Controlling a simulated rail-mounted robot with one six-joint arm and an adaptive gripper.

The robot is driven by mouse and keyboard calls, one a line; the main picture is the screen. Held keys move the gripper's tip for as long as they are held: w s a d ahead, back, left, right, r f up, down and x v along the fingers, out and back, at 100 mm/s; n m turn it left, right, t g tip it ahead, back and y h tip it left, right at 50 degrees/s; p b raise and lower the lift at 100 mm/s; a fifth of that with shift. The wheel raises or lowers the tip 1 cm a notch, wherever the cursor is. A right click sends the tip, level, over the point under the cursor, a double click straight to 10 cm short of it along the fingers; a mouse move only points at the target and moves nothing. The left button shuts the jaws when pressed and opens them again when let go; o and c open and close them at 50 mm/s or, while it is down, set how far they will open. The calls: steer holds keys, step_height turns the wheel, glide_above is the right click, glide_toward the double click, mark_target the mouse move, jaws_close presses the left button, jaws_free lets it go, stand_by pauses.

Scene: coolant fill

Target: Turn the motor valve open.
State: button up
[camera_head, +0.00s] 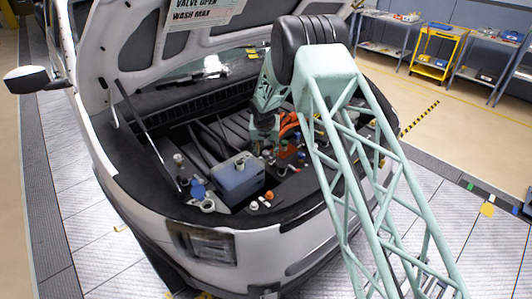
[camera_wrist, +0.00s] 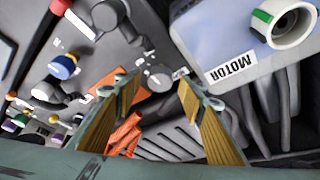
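The motor reservoir, a pale blue-grey box labelled MOTOR (camera_wrist: 215,48), fills the upper right of the wrist view, with a white and green filler neck on top. In the head view what looks like the same box (camera_head: 237,182) sits in the engine bay. My gripper (camera_wrist: 157,88) is open, its two yellow-lined fingers apart. A small round grey part (camera_wrist: 160,78) shows between the fingertips beside the box. It may be the motor valve, but I cannot tell for sure. No contact is clear. In the head view my gripper (camera_head: 263,138) points down behind the box, its fingertips hard to see.
Orange parts (camera_wrist: 124,134) lie near the left finger in the wrist view. A blue cap (camera_wrist: 62,67) and several small fittings are at left. The raised hood (camera_head: 130,40), with a VALVE OPEN, WASH MAX sign (camera_head: 200,12), and its prop rod (camera_head: 143,125) border the bay.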

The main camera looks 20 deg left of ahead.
steer(key=shift+x, duration=0.75)
steer(key=c, duration=0.9)
